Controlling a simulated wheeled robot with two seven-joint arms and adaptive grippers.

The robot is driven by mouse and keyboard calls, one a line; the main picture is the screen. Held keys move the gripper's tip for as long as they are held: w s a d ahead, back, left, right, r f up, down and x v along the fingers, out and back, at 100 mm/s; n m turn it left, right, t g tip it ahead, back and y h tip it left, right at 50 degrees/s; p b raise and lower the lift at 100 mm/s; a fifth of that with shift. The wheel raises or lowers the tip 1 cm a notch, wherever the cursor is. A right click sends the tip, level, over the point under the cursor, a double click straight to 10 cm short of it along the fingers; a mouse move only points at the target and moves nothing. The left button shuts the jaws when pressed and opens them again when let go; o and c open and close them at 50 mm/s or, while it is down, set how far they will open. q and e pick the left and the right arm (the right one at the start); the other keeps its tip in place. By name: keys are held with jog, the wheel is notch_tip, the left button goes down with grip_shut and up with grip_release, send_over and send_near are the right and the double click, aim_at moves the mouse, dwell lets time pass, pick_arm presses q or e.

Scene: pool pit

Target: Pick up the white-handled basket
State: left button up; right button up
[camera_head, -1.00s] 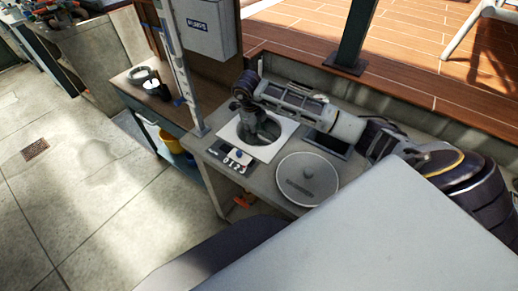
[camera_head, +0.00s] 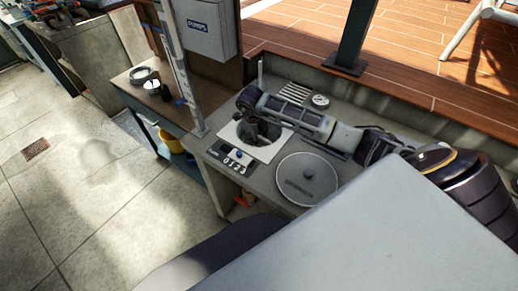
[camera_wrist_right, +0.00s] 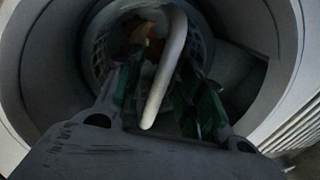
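The white-handled basket (camera_wrist_right: 101,58) sits down inside a round well in the right wrist view. Its pale curved handle (camera_wrist_right: 169,68) crosses the middle, and orange and other coloured bits show inside it. My right gripper (camera_wrist_right: 165,95) is open, with one finger on each side of the handle; I cannot tell whether they touch it. In the head view my right gripper (camera_head: 262,134) points down into the round opening of a white square frame (camera_head: 267,155) in the counter. The basket is hidden there. My left gripper is not in view.
A round grey lid (camera_head: 307,180) lies on the counter in front of my right arm. A panel marked 0133 (camera_head: 236,158) is beside the opening. A gauge (camera_head: 320,100) and slatted grille (camera_head: 295,93) are behind the arm. A post (camera_head: 185,70) stands to the left.

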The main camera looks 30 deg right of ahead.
jog(key=shift+c, duration=0.3)
grip_shut()
jog(key=shift+r, duration=0.15)
dwell(0.3)
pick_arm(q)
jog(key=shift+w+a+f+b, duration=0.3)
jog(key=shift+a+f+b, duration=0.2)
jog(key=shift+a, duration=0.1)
pick_arm(e)
notch_tip(320, 180, up, 18)
pick_arm(q)
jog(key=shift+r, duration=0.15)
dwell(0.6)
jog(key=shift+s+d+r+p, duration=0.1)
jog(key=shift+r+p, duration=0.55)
jog(key=shift+p, duration=0.1)
pick_arm(e)
jog(key=shift+r, duration=1.1)
